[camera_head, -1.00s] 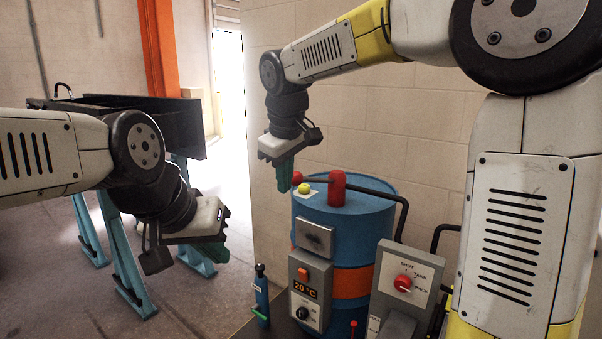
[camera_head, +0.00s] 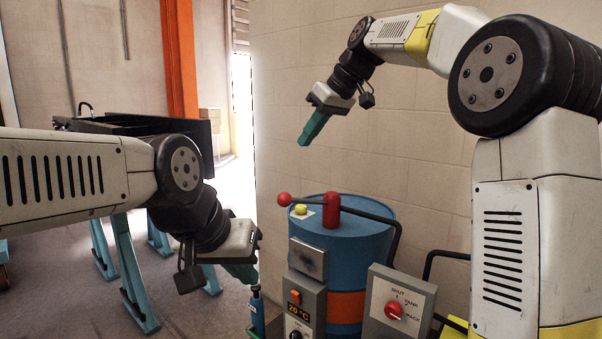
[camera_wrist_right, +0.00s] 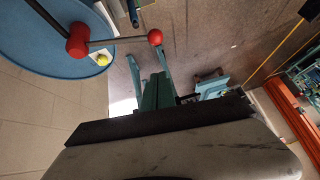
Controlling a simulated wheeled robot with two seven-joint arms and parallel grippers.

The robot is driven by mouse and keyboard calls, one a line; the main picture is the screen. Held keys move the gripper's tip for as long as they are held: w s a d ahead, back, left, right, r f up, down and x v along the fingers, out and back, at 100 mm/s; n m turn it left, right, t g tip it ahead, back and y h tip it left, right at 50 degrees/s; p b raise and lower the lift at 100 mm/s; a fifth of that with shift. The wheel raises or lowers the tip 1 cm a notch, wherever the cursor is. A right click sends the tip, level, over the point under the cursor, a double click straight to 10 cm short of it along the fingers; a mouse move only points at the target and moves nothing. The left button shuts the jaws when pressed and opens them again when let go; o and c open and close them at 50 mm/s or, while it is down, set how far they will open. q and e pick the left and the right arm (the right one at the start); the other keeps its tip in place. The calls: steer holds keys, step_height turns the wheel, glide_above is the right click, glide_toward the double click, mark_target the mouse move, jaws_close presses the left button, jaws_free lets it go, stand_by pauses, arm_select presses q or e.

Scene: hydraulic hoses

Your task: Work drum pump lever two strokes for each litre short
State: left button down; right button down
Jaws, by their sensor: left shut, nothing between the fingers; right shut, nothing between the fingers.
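The blue drum (camera_head: 370,245) with an orange band stands by the wall. Its pump has a red post (camera_head: 332,211) and a lever ending in a red knob (camera_head: 284,199). My right gripper (camera_head: 306,140) is shut and empty, above the drum and clear of the lever. In the right wrist view its fingers (camera_wrist_right: 156,92) are shut, and the knob (camera_wrist_right: 155,37) shows beyond them, with the post (camera_wrist_right: 78,41) to the left. My left gripper (camera_head: 245,275) is shut and empty, low and left of the drum. No litre reading is legible.
A box with a 20 °C display (camera_head: 298,310) and a panel with a red selector (camera_head: 394,310) marked SHUT, TANK, PACK stand before the drum. A blue bottle-like item (camera_head: 257,314) is below my left gripper. A black trough (camera_head: 150,127) on blue legs stands behind.

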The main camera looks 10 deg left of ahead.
glide_above(288, 194)
steer(key=f, duration=0.7)
steer(key=shift+w+f, duration=0.3)
steer(key=shift+w, duration=0.05)
steer(key=f, duration=0.4)
steer(key=shift+s, duration=0.25)
steer(key=shift+d+f, duration=0.1)
steer(key=shift+f, duration=0.05)
